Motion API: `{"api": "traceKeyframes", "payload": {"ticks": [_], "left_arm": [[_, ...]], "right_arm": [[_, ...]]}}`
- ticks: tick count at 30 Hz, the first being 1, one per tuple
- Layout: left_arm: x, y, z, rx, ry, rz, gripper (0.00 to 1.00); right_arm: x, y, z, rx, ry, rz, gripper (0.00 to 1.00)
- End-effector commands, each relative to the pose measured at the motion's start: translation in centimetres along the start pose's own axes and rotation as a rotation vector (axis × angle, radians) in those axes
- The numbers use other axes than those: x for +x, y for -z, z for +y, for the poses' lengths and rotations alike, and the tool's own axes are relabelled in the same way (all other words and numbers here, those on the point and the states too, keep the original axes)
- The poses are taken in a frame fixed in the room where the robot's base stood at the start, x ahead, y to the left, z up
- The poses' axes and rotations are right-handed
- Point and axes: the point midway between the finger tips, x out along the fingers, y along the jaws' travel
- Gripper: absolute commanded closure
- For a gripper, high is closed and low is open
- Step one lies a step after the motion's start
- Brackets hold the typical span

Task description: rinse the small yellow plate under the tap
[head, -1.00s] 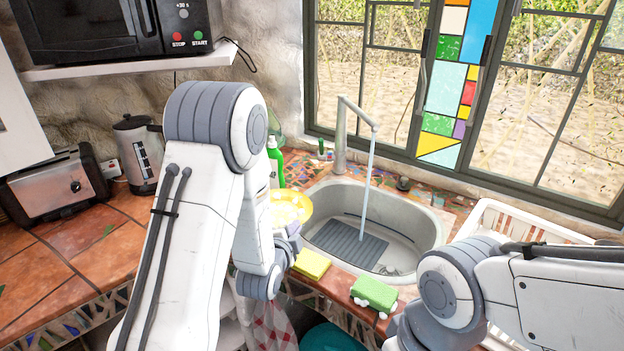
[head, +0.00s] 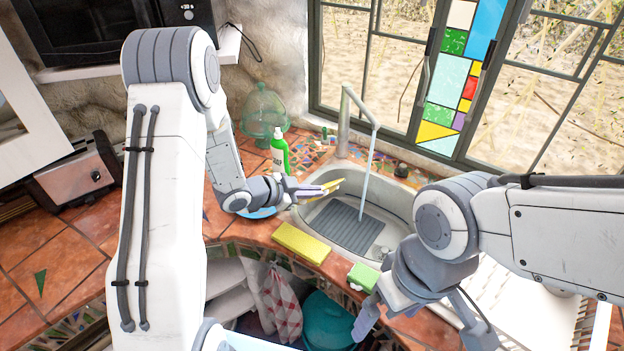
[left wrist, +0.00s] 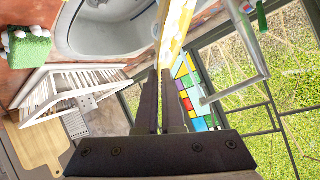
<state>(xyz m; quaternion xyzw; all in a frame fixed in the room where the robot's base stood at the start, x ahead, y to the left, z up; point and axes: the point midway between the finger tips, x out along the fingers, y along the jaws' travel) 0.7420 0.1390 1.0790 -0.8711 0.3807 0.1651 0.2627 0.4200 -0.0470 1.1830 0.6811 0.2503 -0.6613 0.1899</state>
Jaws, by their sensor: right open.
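My left gripper (head: 303,192) is shut on the small yellow plate (head: 328,186), which is held nearly edge-on above the left rim of the sink (head: 312,214). In the left wrist view the plate (left wrist: 178,22) rises between the dark fingers (left wrist: 160,85). Water (head: 367,180) runs from the tap (head: 357,105) into the basin. The plate appears to be left of the stream and apart from it. My right gripper (head: 420,318) is open and empty in front of the counter's edge, near the green sponge (head: 364,276).
A green bottle (head: 279,152) and a glass dome (head: 263,108) stand behind my left arm. A blue dish (head: 262,213) sits beneath that arm. A white dish rack (left wrist: 65,85) is beside the sink.

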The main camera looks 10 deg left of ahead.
Motion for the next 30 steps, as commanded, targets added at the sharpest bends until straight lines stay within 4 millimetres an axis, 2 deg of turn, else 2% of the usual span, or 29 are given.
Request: {"api": "traceKeyframes", "payload": {"ticks": [5,21,30], "left_arm": [[0.2,0.0,0.0,-0.014,-0.015,0.007,1.00],[6.2,0.9,0.0,-0.011,-0.014,0.008,1.00],[8.0,1.3,-0.1,-0.013,-0.013,0.008,1.00]], "right_arm": [[-0.1,0.0,0.0,0.000,0.000,0.000,0.01],[1.9,-0.1,0.1,-0.001,0.000,-0.001,0.01],[2.4,-0.1,0.2,-0.001,0.000,0.000,0.01]]}}
